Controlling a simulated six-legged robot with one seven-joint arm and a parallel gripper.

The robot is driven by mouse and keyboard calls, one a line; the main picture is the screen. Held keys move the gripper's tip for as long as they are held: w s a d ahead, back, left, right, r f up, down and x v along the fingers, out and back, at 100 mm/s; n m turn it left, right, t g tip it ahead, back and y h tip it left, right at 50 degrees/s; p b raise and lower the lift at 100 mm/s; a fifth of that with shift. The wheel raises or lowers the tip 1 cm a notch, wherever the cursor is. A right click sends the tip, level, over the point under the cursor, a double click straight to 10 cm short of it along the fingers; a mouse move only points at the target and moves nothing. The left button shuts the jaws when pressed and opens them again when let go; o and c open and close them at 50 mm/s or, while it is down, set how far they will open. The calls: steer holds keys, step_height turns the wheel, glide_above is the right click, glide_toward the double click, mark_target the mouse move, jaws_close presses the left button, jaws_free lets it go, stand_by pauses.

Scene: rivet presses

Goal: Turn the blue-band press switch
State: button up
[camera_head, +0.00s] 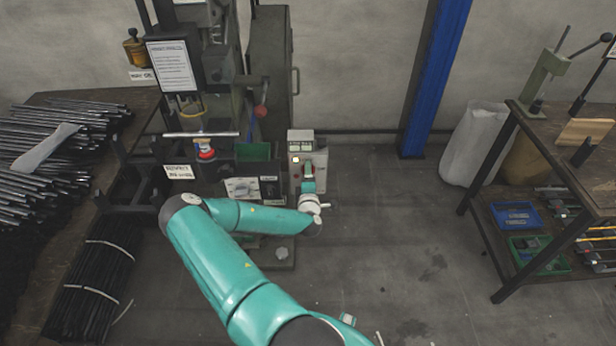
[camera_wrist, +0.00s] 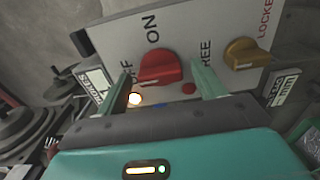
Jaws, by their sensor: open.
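In the wrist view a light grey control panel (camera_wrist: 205,40) fills the upper middle. It carries a red switch knob (camera_wrist: 160,68) by the words ON and OFF and a yellow knob (camera_wrist: 245,54) by FREE and LOCKED. My gripper (camera_wrist: 160,74) is open, with one finger on each side of the red knob and gaps visible. Contact cannot be told. A lit lamp (camera_wrist: 134,99) sits below the red knob. Part of a blue patch (camera_wrist: 158,105) shows above the gripper body. In the head view my arm reaches a control box (camera_head: 295,160) beside the press (camera_head: 215,165).
A workbench with dark rods (camera_head: 60,150) stands at left. A bench with blue and green bins (camera_head: 520,215) stands at right. A blue column (camera_head: 435,75) and a white sack (camera_head: 475,145) are at the back. The floor (camera_head: 400,250) between is clear.

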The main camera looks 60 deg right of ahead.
steer(key=v, duration=1.4)
steer(key=shift+d, duration=0.1)
